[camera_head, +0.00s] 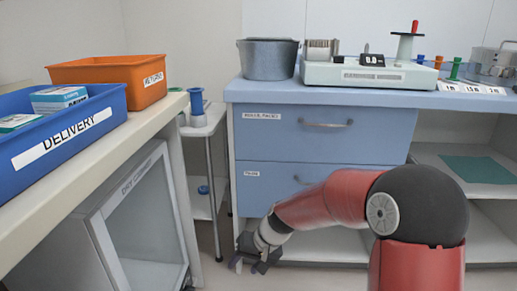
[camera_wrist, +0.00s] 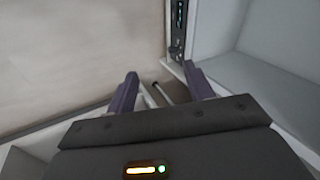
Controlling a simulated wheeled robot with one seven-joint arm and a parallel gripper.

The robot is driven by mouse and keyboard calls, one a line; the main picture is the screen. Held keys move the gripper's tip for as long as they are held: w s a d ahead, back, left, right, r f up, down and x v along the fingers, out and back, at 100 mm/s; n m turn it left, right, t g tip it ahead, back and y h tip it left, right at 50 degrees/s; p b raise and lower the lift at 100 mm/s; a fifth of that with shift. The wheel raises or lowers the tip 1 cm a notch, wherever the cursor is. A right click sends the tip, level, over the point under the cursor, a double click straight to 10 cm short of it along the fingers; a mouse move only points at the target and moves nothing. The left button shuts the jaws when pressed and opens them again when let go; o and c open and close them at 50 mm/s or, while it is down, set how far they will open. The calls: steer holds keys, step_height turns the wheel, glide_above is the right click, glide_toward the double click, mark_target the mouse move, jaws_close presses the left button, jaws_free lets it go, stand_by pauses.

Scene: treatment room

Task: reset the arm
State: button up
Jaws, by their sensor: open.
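My gripper (camera_head: 254,266) hangs low in the head view, near the floor at the front left of the blue drawer unit. My red arm reaches across the front of that unit from the right. In the wrist view, my gripper (camera_wrist: 160,85) shows its two dark fingers spread apart with nothing between them. Its fingertips point towards a thin metal leg or rail and a pale panel edge, which I cannot clearly identify.
A blue DELIVERY bin (camera_head: 62,135) and an orange bin (camera_head: 147,86) stand on the left counter, above a drying cabinet (camera_head: 135,225). The blue drawer unit (camera_head: 330,135) carries a metal tub (camera_head: 268,60) and a device (camera_head: 368,75). A narrow trolley (camera_head: 207,125) stands between them.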

steer(key=s+d+r+m+t+h+p, duration=0.1)
steer(key=s+d+r+t+h+p, duration=0.2)
steer(key=s+d+r, duration=1.5)
steer(key=s+r+t+h, duration=0.1)
steer(key=s+h, duration=0.1)
steer(key=s, duration=0.2)
steer(key=shift+s+d+r+t+h, duration=0.2)
steer(key=shift+d+r+t+h, duration=0.1)
steer(key=shift+d, duration=0.1)
